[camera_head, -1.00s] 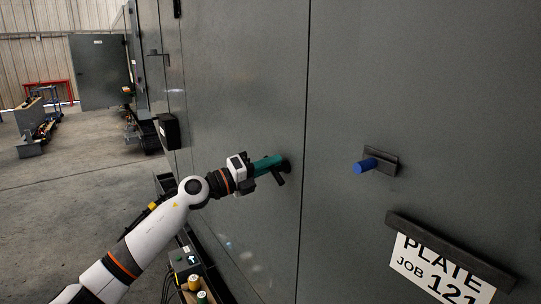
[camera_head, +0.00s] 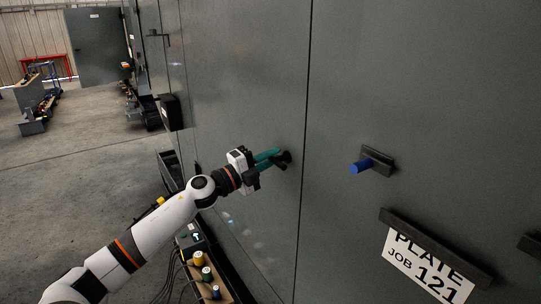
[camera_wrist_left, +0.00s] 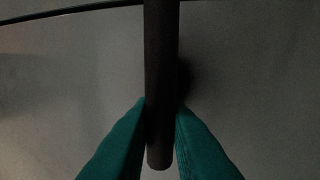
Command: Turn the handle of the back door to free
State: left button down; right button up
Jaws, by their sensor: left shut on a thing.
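The dark handle (camera_head: 286,157) sits on the grey back door (camera_head: 240,80), just left of a vertical seam. My left gripper (camera_head: 272,158) has teal fingers and is shut on the handle. In the left wrist view the handle (camera_wrist_left: 161,70) is a dark bar between the two fingers (camera_wrist_left: 160,120), its free end at the bottom. The bar runs roughly square to the seam at the top of that view, so it looks about level. In the head view the fingers hide much of it. My right gripper is not in view.
A blue-tipped peg (camera_head: 361,166) on a dark block and a sign (camera_head: 428,265) under a dark ledge are on the panel at right. A black box (camera_head: 171,112) juts out at left. A tray with coloured spools (camera_head: 207,273) stands below my arm. Open floor lies left.

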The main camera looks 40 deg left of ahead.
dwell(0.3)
pick_arm(q)
jog(key=c, duration=1.5)
grip_release()
jog(key=shift+o, duration=0.2)
jog(key=shift+s+a+f, duration=0.1)
jog(key=shift+s+f, duration=0.1)
jog(key=b+v, duration=0.6)
jog(key=v, duration=0.5)
jog(key=shift+s+a, duration=0.2)
jog(key=shift+s, duration=0.05)
jog(key=shift+r, duration=0.1)
